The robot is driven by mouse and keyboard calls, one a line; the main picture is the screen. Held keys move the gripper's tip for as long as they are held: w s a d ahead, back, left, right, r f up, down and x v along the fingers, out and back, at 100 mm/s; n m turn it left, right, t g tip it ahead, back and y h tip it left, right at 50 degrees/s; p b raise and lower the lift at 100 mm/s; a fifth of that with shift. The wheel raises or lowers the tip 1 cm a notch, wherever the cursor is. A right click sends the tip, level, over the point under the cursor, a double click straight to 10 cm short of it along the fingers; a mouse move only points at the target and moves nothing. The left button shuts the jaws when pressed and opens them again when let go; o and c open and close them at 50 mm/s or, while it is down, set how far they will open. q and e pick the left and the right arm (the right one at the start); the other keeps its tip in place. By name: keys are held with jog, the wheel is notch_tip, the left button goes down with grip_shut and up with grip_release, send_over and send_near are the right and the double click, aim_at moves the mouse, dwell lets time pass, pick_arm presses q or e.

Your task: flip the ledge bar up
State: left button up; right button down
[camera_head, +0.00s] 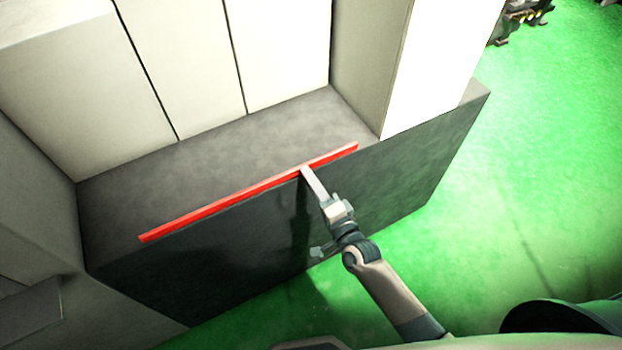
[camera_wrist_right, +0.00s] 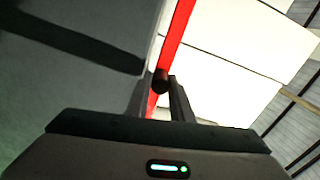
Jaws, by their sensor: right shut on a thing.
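The red ledge bar (camera_head: 215,207) lies along the front top edge of the dark grey ledge, running from lower left to upper right in the head view. My right gripper (camera_head: 306,171) reaches it from the front, right of its middle, and is shut on it. In the right wrist view the bar (camera_wrist_right: 178,32) runs up from between the fingers (camera_wrist_right: 162,95), with a small dark round piece at the fingertips. Whether the bar is tilted is hard to tell. My left gripper is in neither view.
The dark grey ledge (camera_head: 240,150) has a bare flat top backed by pale cabinet panels (camera_head: 190,60). A pale upright block (camera_head: 430,60) stands at its right end. A grey box-like part (camera_head: 30,310) is at the lower left. Green floor (camera_head: 540,180) is open to the right.

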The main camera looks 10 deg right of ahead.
jog(key=shift+r, duration=0.25)
jog(key=c, duration=1.6)
grip_release()
jog(key=shift+o, duration=0.2)
jog(key=shift+f, duration=0.1)
jog(key=b+v, duration=0.4)
jog(key=v, duration=1.3)
jog(key=shift+s+b, duration=0.2)
jog(key=shift+b, duration=0.15)
jog(key=shift+d, duration=0.1)
